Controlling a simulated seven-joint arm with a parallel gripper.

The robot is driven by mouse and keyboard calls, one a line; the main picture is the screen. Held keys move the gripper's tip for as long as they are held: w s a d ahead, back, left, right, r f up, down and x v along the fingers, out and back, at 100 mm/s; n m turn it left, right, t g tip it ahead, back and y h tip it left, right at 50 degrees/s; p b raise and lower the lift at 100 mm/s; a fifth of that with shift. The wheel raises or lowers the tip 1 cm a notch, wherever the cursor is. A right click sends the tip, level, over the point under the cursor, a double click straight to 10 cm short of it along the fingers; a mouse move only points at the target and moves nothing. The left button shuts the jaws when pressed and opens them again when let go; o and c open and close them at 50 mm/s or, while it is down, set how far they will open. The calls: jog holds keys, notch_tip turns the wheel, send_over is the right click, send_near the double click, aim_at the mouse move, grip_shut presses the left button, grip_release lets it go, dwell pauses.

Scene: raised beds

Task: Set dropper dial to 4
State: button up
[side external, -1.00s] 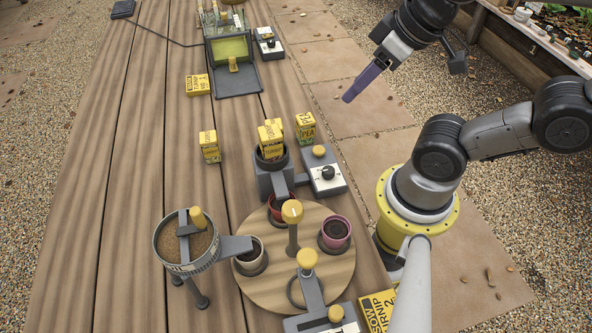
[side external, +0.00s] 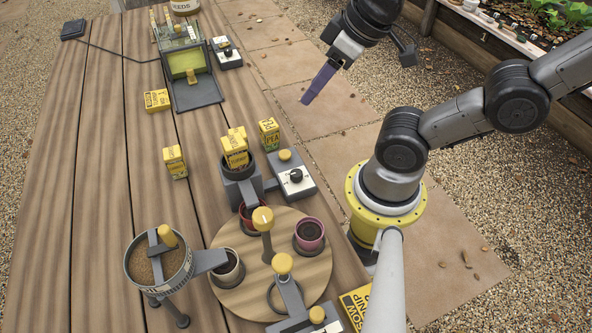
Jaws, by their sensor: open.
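A grey control box with a white-faced black dial (side external: 296,175) and a yellow knob (side external: 285,155) stands beside the dark cup-shaped hopper (side external: 238,170). This seems to be the dropper's dial; its numbers and exact pointer setting are too small to read. Yellow seed packets (side external: 234,148) stand in the hopper. My gripper (side external: 306,101), with purple fingers, hangs in the air above and beyond the dial, apart from it and over the paving side. It is open and empty; the fingers overlap in this view.
A second dial box (side external: 227,52) stands by the green-lined tray (side external: 184,62) at the back. A round wooden turntable (side external: 225,294) with pots and yellow-knobbed posts is in front. Loose packets stand near the hopper.

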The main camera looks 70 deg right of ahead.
jog(key=shift+o, duration=1.3)
jog(key=n+g, duration=0.6)
jog(key=n, duration=1.8)
send_over(296, 172)
notch_tip(296, 172, down, 9)
notch_tip(296, 172, down, 13)
jog(key=shift+f, duration=0.1)
grip_shut()
